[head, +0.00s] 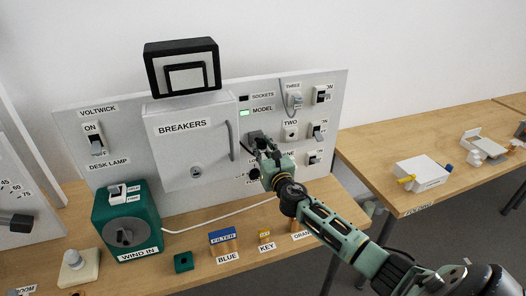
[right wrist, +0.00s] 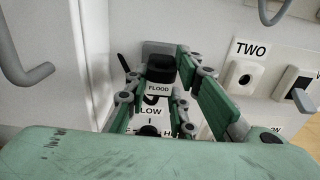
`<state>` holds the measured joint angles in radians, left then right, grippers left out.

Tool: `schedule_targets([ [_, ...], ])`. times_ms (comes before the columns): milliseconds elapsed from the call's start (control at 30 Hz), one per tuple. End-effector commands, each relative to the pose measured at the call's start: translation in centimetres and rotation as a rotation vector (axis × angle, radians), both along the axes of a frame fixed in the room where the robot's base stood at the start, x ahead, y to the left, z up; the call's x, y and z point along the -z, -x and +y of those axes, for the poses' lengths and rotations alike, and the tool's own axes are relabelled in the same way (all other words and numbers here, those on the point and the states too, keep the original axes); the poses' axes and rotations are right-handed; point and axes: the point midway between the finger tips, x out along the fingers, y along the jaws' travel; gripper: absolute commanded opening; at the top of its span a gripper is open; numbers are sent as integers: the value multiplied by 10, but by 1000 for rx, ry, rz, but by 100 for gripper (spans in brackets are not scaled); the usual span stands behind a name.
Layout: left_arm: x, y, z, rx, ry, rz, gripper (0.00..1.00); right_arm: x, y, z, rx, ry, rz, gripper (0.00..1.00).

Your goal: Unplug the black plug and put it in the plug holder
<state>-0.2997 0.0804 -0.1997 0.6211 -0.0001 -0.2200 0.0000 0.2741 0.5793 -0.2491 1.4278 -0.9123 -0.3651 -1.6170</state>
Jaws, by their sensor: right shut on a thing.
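The black plug (right wrist: 160,68) is at the panel (head: 335,90), above the FLOOD label in the right wrist view. A grey piece shows just behind it. In the head view a dark part of it (head: 253,136) shows beside my gripper, to the right of the breaker box. My right gripper (head: 262,146) is shut on the plug; its green fingers (right wrist: 162,80) sit on both sides of it. Whether the plug is still seated in a socket is hidden. I cannot make out a plug holder for certain. My left gripper is not in view.
The breaker box (head: 185,155) has a protruding handle (head: 229,140) close to my gripper. Socket TWO (head: 291,131) and several switches are to the right. The green WIND IN box (head: 127,220) and a white cable (head: 225,219) are at the lower left.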

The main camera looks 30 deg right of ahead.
Motion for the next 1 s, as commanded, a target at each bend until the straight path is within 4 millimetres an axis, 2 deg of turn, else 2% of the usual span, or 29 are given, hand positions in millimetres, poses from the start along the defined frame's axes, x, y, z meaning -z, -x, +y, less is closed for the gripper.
schedule_targets([
  [867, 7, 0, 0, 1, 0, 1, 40, 0, -22, -5, 0, -1, -1, 0],
  [900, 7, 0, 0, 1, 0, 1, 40, 0, -21, -5, 0, -1, 0, 26],
  [1000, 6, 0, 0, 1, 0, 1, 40, 0, -21, -5, 0, -1, 0, 35],
])
